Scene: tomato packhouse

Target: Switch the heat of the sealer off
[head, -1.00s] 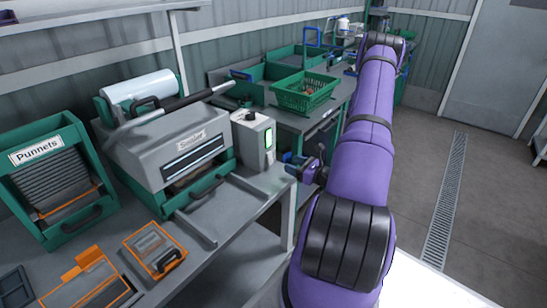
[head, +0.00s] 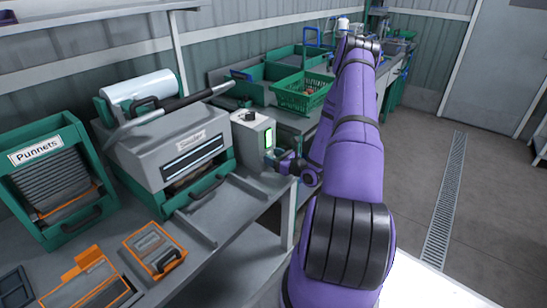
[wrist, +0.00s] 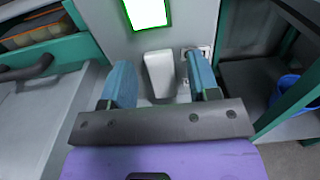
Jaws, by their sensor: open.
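The sealer (head: 165,140) is a grey machine with a green base and a film roll on the bench. At its right stands a pale control box (head: 250,138) with a black knob on top and a lit green-edged panel (head: 268,138). In the wrist view the lit panel (wrist: 147,12) is at the top, with a white rocker-like switch (wrist: 160,73) below it. My gripper (wrist: 160,84) is open, its blue fingers either side of the switch. In the head view my gripper (head: 275,157) is close to the box's front. Whether it touches the switch I cannot tell.
A green basket (head: 302,92) is on the bench behind. In the wrist view a blue bucket (wrist: 292,95) shows at right.

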